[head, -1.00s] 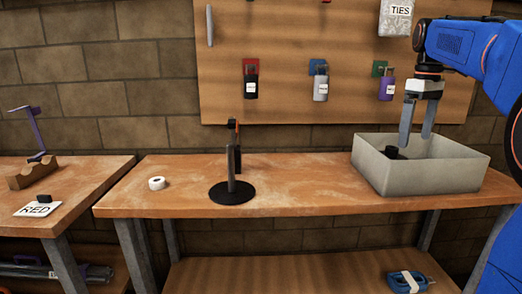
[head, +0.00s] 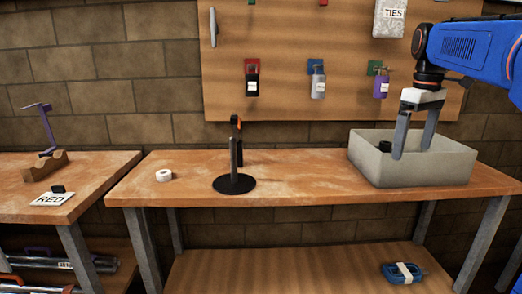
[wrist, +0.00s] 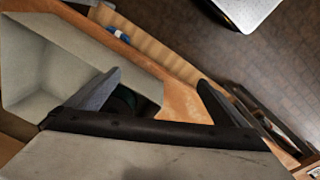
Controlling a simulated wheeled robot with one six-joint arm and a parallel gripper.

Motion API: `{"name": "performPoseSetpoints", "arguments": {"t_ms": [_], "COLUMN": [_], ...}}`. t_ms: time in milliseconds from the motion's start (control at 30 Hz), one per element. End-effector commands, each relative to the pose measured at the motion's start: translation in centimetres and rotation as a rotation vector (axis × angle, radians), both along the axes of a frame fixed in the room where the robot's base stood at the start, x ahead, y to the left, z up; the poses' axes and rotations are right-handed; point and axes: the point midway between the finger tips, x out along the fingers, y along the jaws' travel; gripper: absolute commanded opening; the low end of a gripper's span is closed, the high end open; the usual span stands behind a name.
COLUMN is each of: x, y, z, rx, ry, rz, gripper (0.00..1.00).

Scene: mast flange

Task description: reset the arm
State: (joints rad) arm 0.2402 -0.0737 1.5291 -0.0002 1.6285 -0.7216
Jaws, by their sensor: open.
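My gripper (head: 412,152) is at the right of the head view, pointing down with its fingertips at the grey bin (head: 425,172). Its two fingers are apart, with nothing seen between them. A small black object (head: 385,146) shows at the bin's left inner side, beside the left finger. In the wrist view the two fingers (wrist: 158,92) are spread, and the bin (wrist: 40,55) lies at the left. A dark round thing shows beside one finger there, partly hidden.
A black stand (head: 234,183) and a white tape roll (head: 164,175) are on the workbench (head: 300,180). Padlocks hang on the board (head: 285,80) behind. A blue item (head: 403,272) lies on the lower shelf. A second table (head: 90,185) with a RED card is at the left. The bench middle is fairly clear.

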Motion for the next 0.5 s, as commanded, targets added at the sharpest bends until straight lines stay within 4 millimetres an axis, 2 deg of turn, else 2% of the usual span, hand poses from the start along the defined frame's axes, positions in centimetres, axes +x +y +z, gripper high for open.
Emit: {"name": "performPoseSetpoints", "arguments": {"t_ms": [233,500], "x": [-4.3,-10.8], "y": [2.9,6.5], "z": [-2.5,-7.8], "rx": [-0.003,0.009], "ry": [-0.058,-0.147], "rz": [-0.072,-0.186], "gripper": [0.99,0.99]}}
